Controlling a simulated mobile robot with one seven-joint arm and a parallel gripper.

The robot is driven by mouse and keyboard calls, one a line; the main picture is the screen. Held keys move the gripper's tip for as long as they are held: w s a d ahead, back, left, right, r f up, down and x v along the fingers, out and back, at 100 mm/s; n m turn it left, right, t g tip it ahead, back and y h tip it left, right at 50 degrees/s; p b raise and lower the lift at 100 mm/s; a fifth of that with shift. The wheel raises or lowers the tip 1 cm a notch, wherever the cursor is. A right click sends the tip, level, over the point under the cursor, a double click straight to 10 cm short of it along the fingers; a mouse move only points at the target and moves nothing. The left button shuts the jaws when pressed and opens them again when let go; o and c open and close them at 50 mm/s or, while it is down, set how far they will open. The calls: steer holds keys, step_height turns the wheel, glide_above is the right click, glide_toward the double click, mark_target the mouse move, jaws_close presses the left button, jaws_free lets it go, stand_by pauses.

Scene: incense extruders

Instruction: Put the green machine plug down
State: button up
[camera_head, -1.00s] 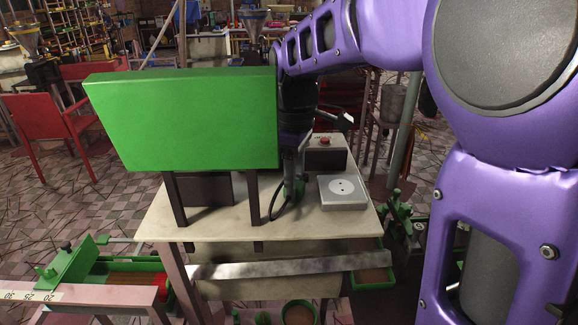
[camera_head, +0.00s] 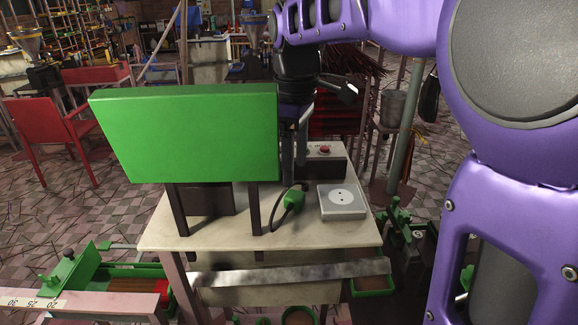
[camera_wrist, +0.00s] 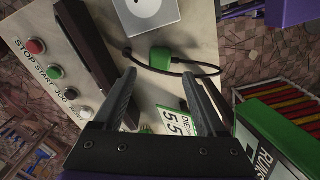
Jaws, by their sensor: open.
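The green machine plug (camera_head: 294,198) rests on the pale tabletop (camera_head: 270,236), with its dark cable looping off to the left. It lies just left of the grey socket box (camera_head: 342,203), apart from it. The plug also shows in the wrist view (camera_wrist: 160,58), beyond the fingertips. My gripper (camera_head: 294,176) is above and behind the plug in the head view. In the wrist view its two dark fingers (camera_wrist: 166,98) are spread with nothing between them, clear of the plug.
A large green panel (camera_head: 185,135) on dark legs stands at the table's left. A control box with a red button (camera_head: 324,152) stands behind the socket box. The wrist view shows a "DIE 5.5" label (camera_wrist: 176,122) and stop and start buttons (camera_wrist: 36,46).

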mark_target(295, 194)
step_height(295, 194, up, 6)
steer(key=shift+p, duration=0.45)
steer(key=shift+r, duration=0.1)
